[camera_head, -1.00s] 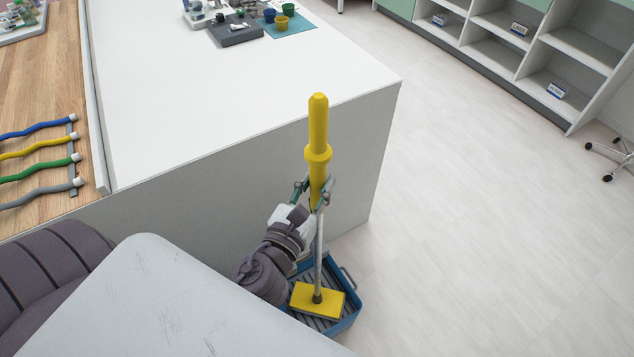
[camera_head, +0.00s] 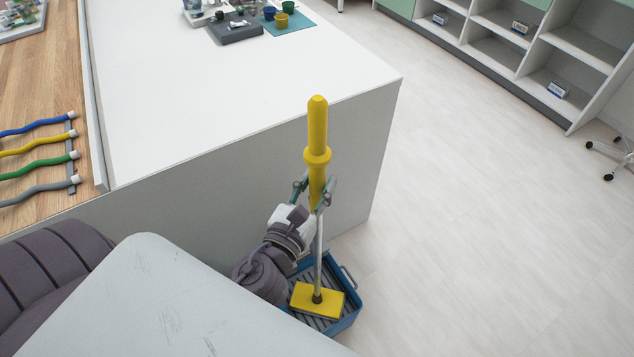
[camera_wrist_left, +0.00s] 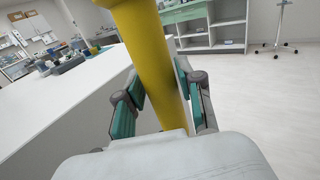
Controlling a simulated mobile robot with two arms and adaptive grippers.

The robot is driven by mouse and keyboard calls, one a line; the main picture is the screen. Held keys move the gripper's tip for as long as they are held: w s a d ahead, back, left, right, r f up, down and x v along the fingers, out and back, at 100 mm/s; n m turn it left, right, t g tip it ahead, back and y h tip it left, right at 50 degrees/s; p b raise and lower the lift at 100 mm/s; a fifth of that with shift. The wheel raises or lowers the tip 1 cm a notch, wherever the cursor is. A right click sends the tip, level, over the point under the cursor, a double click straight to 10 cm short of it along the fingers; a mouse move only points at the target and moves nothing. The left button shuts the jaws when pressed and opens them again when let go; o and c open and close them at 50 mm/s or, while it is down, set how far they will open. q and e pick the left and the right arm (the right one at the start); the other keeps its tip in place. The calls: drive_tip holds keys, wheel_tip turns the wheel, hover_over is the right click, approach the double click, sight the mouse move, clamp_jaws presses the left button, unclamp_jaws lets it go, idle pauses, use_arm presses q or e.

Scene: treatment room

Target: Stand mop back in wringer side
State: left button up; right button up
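The mop has a yellow handle (camera_head: 317,125), a metal shaft (camera_head: 318,255) and a flat yellow head (camera_head: 317,300). It stands nearly upright, with its head over the dark ribbed wringer side of the blue bucket (camera_head: 352,312). I cannot tell whether the head touches the ribs. My left gripper (camera_head: 317,192) is around the lower part of the yellow handle. In the left wrist view its teal finger pads (camera_wrist_left: 160,108) lie on both sides of the handle (camera_wrist_left: 148,50) and appear to grip it. My right gripper is in neither view.
A white counter (camera_head: 220,85) stands directly behind the mop, its corner close to the handle. Open shelves (camera_head: 510,45) and a wheeled stand base (camera_head: 610,160) are at the upper right. The floor (camera_head: 480,230) right of the bucket is clear.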

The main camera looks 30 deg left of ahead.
use_arm(q)
drive_tip(key=o, duration=0.3)
drive_tip(key=shift+f, duration=0.1)
drive_tip(key=s, duration=0.8)
drive_tip(key=s+d, duration=0.1)
drive_tip(key=s, duration=0.3)
